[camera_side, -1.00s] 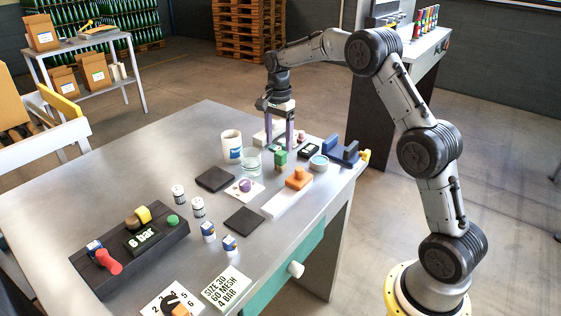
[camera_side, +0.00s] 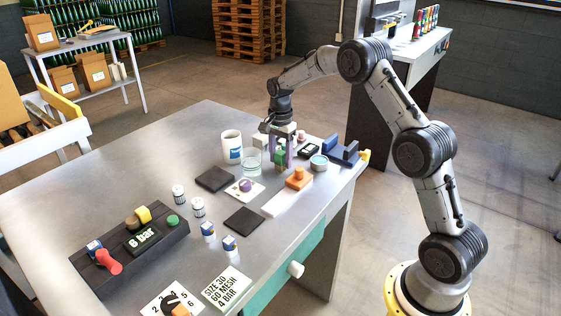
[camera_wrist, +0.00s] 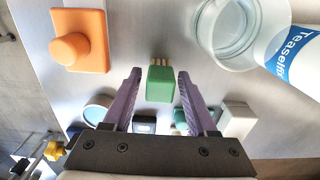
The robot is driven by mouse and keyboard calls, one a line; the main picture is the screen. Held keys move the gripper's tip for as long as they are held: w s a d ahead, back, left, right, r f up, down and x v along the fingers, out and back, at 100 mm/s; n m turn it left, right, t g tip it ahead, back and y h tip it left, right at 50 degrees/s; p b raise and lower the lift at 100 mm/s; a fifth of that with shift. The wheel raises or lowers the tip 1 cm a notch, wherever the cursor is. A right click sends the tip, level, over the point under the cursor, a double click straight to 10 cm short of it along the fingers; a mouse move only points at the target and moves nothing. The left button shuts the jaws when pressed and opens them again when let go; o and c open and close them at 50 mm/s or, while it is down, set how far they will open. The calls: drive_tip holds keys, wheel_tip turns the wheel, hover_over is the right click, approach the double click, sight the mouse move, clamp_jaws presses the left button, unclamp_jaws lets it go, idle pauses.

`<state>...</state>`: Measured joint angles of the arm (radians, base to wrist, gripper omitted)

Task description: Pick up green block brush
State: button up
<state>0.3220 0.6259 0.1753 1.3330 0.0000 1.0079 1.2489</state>
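The green block brush (camera_side: 280,159) stands on the grey table, right of the glass jar in the side view. In the wrist view the green block brush (camera_wrist: 160,84) shows a green body with tan bristles at its far end. My gripper (camera_side: 280,154) is low over the table at the brush. In the wrist view my gripper (camera_wrist: 158,82) is open, with its purple fingers on either side of the brush and a visible gap on each side. Neither finger appears to touch it.
An orange-knobbed block (camera_side: 298,179), a round dish (camera_side: 319,162) and a dark blue stand (camera_side: 341,151) lie to the right. Open table is at the left.

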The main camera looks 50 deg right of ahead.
clamp_jaws()
drive_tip(key=shift+r, duration=0.1)
